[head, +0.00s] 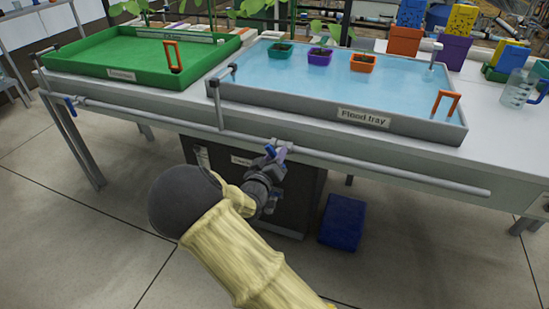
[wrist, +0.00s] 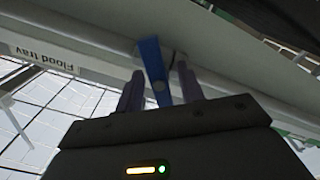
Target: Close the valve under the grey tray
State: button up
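The grey flood tray (head: 340,122) holds shallow water on the bench, with a "Flood tray" label on its front. A pipe (head: 390,171) runs below its front edge. A blue valve lever (wrist: 152,62) sits on this pipe and points away from it towards my gripper; a bit of its blue also shows in the head view (head: 270,150). My gripper (wrist: 160,88) is open, with one finger on each side of the lever. A gap seems to show beside the lever. My gripper (head: 278,156) and wrist hide most of the valve in the head view.
A green tray (head: 130,76) stands to the left, with another blue lever (head: 71,103) on the pipe below it. A dark cabinet (head: 295,205) and a blue box (head: 343,222) are under the bench. The floor in front is clear.

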grip_shut()
jog(key=shift+m, duration=0.4)
jog(key=m, duration=0.2)
jog(key=shift+d+m, duration=0.1)
jog(key=shift+m, duration=0.2)
jog(key=shift+s+m+b, duration=0.1)
jog(key=shift+m+b, duration=0.7)
jog(key=shift+m, duration=1.1)
grip_release()
